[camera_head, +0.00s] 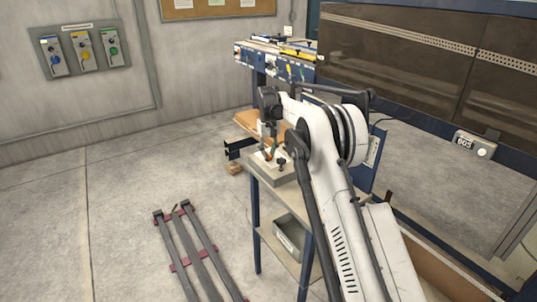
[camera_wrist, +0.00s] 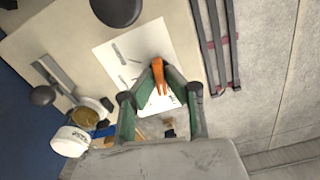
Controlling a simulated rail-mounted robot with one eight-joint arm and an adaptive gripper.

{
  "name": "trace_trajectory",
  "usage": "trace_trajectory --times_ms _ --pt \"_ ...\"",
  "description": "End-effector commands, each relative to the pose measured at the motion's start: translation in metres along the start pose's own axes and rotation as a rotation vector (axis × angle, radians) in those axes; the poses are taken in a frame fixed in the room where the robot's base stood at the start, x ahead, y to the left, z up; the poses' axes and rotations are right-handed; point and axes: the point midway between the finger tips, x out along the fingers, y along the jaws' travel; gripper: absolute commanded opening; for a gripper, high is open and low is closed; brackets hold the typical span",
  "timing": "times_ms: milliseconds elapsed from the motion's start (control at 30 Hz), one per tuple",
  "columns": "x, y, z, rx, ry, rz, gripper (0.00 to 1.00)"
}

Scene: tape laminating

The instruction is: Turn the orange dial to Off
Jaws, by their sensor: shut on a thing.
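Three dial boxes hang in a panel on the back left wall: a blue dial (camera_head: 55,59), a yellow-orange dial (camera_head: 84,54) and a green dial (camera_head: 112,50). The middle one is the nearest to orange; its pointer setting and labels are too small to read. My gripper (camera_head: 268,152) is far to the right of this panel, low over the bench. In the wrist view my gripper (camera_wrist: 161,84) is shut on an orange item (camera_wrist: 158,68) with a forked shape, over a white printed sheet. The wall dials are outside the wrist view.
The bench (camera_head: 285,177) stands beside a large dark machine (camera_head: 420,60). A white cup (camera_wrist: 70,141) and a tape-like roll (camera_wrist: 88,115) lie near the gripper. A rail frame (camera_head: 190,250) lies on the floor. The floor before the wall panel is clear.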

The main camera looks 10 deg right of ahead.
Motion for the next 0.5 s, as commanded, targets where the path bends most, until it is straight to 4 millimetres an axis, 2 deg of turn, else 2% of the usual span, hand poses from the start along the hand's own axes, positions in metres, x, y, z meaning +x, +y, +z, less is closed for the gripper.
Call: trace_trajectory --times_ms 200,500 --pt "-0.0002 0.0001 -0.0002 -0.126 0.001 0.0 0.0" --pt "-0.0004 0.0001 -0.0002 -0.21 0.001 0.0 0.0"
